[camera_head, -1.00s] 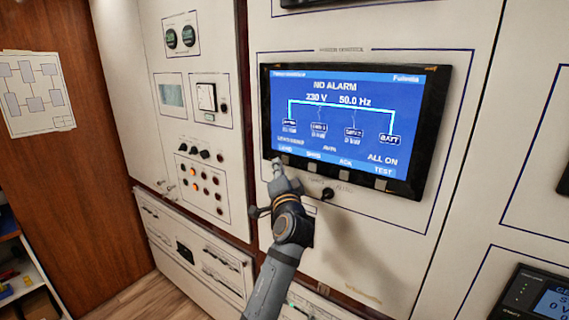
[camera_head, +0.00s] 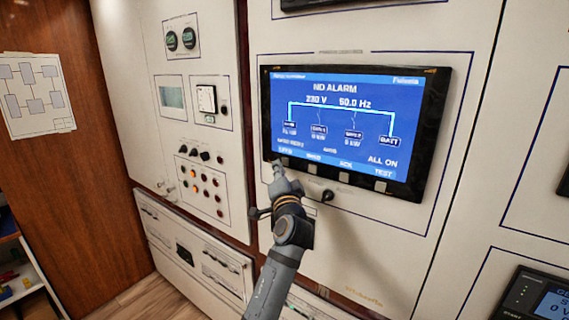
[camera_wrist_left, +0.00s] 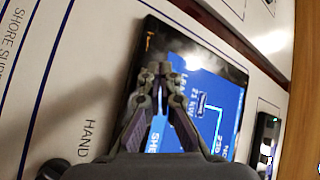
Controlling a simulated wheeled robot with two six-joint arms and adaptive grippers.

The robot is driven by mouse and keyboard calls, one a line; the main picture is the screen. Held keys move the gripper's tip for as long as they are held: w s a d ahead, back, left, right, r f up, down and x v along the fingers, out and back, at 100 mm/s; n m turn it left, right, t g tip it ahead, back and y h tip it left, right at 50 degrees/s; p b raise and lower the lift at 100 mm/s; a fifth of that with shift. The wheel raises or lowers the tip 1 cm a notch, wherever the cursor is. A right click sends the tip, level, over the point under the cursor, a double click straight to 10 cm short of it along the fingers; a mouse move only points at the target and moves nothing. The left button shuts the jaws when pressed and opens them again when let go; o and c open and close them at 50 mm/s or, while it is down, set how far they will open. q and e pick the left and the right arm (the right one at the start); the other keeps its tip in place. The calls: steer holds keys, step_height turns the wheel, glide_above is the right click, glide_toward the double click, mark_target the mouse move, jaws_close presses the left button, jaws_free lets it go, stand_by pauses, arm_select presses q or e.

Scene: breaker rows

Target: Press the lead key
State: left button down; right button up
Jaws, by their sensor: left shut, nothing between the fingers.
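The dark display (camera_head: 350,125) on the white panel reads NO ALARM, 230 V and 50.0 Hz. Its lower bezel carries a row of small grey keys under screen labels. The lead key (camera_head: 284,161) is the leftmost, at the display's lower left corner, and partly covered by my fingertips. My left gripper (camera_head: 278,166) is shut and empty, with its tips at this key. Whether they touch it I cannot tell. In the left wrist view the gripper's fingertips (camera_wrist_left: 158,79) lie over the display's edge beside the LEAD label. My right gripper is not in view.
The neighbouring keys, one under SHED (camera_head: 312,168) and one under ACK (camera_head: 345,177), sit close to the right. A black knob (camera_head: 327,195) sticks out below them. A panel with lamps and knobs (camera_head: 203,185) is at the left.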

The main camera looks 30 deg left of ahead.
arm_select(q)
steer(key=shift+w, duration=0.15)
stand_by(0.3)
steer(key=shift+w, duration=0.35)
steer(key=shift+w+b, duration=0.35)
steer(key=shift+b, duration=0.05)
stand_by(0.4)
steer(key=shift+s, duration=0.15)
stand_by(0.3)
steer(key=shift+s, duration=0.7)
steer(key=s+p, duration=0.1)
steer(key=s, duration=0.4)
steer(key=shift+a, duration=0.2)
stand_by(0.5)
